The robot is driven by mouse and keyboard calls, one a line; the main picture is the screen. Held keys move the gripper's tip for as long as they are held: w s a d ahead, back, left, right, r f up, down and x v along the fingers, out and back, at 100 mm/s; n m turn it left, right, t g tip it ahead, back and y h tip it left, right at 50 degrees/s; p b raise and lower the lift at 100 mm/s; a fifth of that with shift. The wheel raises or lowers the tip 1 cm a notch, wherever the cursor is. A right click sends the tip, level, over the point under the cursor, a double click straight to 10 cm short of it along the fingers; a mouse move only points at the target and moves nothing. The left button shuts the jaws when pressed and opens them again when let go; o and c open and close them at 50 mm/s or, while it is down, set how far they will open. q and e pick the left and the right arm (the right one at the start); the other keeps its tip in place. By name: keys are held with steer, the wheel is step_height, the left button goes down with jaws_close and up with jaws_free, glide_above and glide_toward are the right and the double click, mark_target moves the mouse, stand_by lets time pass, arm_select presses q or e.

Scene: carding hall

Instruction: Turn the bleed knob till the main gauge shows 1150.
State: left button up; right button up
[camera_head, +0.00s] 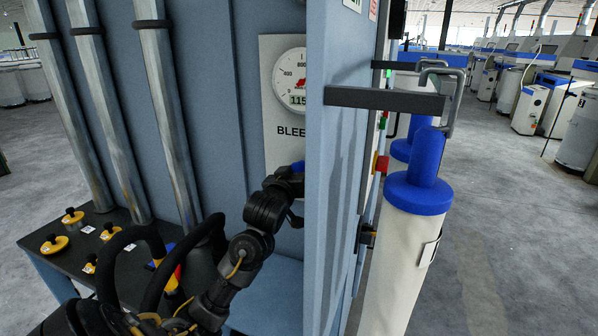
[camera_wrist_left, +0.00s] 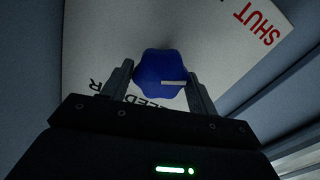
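The main gauge (camera_head: 292,80) is a round white dial on a pale panel (camera_head: 271,112). Its right part is hidden behind a blue upright panel edge; its green digital readout shows "115", with any further digit cut off. Below it is lettering beginning "BLEE". The blue bleed knob (camera_wrist_left: 160,72) shows in the wrist view, with a white pointer mark toward the right. My left gripper (camera_wrist_left: 160,80) has one finger on each side of the knob, seemingly touching it. In the head view the left gripper (camera_head: 290,178) is at the panel, partly hidden. My right gripper is not in view.
The blue upright panel (camera_head: 335,190) stands close beside my left wrist, with a dark bar (camera_head: 385,100) sticking out. A black shelf (camera_head: 125,265) with yellow-and-black knobs and metal pipes (camera_head: 165,100) lies left.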

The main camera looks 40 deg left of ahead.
arm_select(q)
steer(key=shift+o, duration=1.2)
steer(key=shift+f, duration=0.1)
steer(key=shift+s, duration=0.1)
steer(key=p+v, duration=0.5)
steer(key=v, duration=0.5)
steer(key=shift+s+d, duration=0.2)
steer(key=shift+s, duration=0.05)
